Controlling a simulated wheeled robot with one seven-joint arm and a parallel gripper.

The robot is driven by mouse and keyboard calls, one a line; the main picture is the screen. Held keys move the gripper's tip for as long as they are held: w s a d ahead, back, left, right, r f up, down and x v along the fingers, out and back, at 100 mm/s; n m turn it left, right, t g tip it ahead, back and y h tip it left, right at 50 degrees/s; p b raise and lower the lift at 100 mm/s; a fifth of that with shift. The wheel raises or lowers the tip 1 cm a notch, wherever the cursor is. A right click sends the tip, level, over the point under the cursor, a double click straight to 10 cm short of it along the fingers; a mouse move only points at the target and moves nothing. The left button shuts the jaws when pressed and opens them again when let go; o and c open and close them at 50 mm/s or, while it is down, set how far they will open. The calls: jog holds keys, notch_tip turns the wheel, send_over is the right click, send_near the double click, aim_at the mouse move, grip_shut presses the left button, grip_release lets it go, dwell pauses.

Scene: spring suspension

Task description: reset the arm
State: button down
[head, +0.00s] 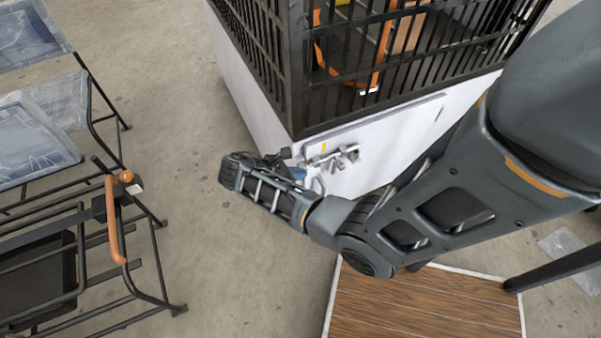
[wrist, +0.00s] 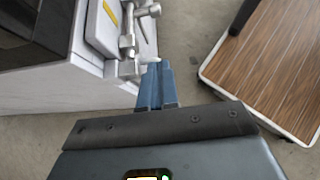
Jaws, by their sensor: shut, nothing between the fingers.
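My arm (head: 440,200) reaches in from the right of the head view toward a white cabinet with a black cage on top. My gripper (wrist: 158,70) shows in the wrist view as two blue fingers shut together with nothing between them. In the head view its blue fingers are mostly hidden behind my wrist. The fingertips are close to a metal latch (wrist: 130,42) on the cabinet's white wall; I cannot tell whether they touch it. The latch also shows in the head view (head: 335,158).
The white cabinet (head: 245,85) carries a black barred cage (head: 345,75) with orange items inside. A wood-topped platform (head: 420,305) lies below my arm. A black metal frame with an orange handle (head: 113,220) and clear plastic bins (head: 35,140) stand at left. Bare floor lies between.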

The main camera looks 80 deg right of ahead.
dwell(0.4)
jog(key=s+a+m+t+y, duration=0.1)
jog(key=s+a+t, duration=0.3)
jog(key=a+t, duration=0.3)
jog(key=s+a+m+t+y, duration=0.15)
jog(key=s+a+t, duration=0.3)
jog(key=a, duration=0.55)
jog(key=s+a+r+m+t+y, duration=0.1)
jog(key=a+r+m+t, duration=0.1)
jog(key=r, duration=0.8)
jog(key=s+a+r+m+t+y, duration=0.2)
jog(key=a+r+t, duration=0.2)
jog(key=r, duration=0.7)
jog(key=s+a+r+m+t+y, duration=0.1)
jog(key=a+r+t, duration=0.3)
jog(key=r, duration=0.6)
jog(key=shift+s+r+m+t+y, duration=0.35)
jog(key=shift+s+m+t, duration=0.1)
jog(key=shift+s+m, duration=0.2)
jog(key=shift+f, duration=0.1)
